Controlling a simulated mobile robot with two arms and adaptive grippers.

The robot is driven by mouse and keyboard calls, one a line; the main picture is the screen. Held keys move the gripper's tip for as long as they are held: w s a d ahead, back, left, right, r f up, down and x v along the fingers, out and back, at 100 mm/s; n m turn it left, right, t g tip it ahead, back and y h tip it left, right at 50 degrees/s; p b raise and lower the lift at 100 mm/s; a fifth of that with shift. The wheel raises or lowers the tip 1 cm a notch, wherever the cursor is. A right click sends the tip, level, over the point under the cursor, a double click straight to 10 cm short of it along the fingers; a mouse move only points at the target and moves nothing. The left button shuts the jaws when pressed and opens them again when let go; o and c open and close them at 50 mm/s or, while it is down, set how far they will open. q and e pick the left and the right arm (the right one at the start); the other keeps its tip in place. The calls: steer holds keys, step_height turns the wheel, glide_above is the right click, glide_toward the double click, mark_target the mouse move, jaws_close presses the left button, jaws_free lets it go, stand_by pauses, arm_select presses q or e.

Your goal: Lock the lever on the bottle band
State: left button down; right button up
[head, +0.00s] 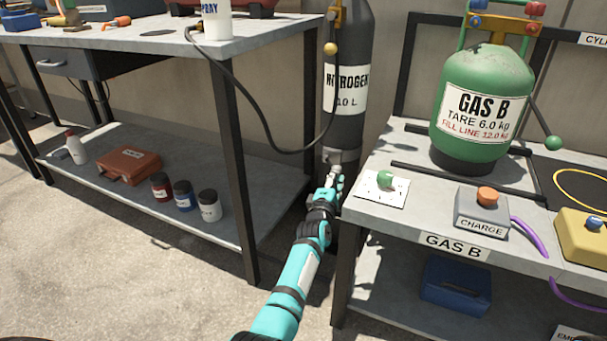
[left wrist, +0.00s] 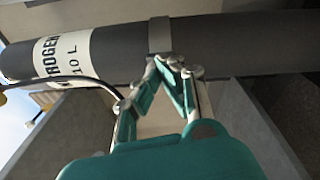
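The dark grey nitrogen bottle (head: 349,50) stands upright between the two benches. A grey metal band (head: 342,156) goes around its lower part. The band also shows in the left wrist view (left wrist: 160,35), where the bottle (left wrist: 230,40) lies across the top of the picture. My left gripper (head: 334,180) is at the band's front. In the left wrist view its fingertips (left wrist: 170,64) are drawn together just below the band, close to it or touching it. The lever is not clearly distinguishable from the fingertips, which hide that spot. My right gripper is out of view.
A workbench (head: 110,37) with a lower shelf is at left. The right bench (head: 390,235) holds a green gas cylinder (head: 487,75), a charge button box (head: 482,213) and a white plate with a green knob (head: 386,180). A black hose (head: 265,125) hangs left of the bottle.

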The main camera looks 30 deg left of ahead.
arm_select(q)
steer(key=shift+w+d, duration=0.25)
steer(key=shift+d, duration=0.05)
steer(key=shift+w+d, duration=0.25)
stand_by(0.4)
steer(key=shift+w+d, duration=0.1)
stand_by(0.4)
stand_by(0.5)
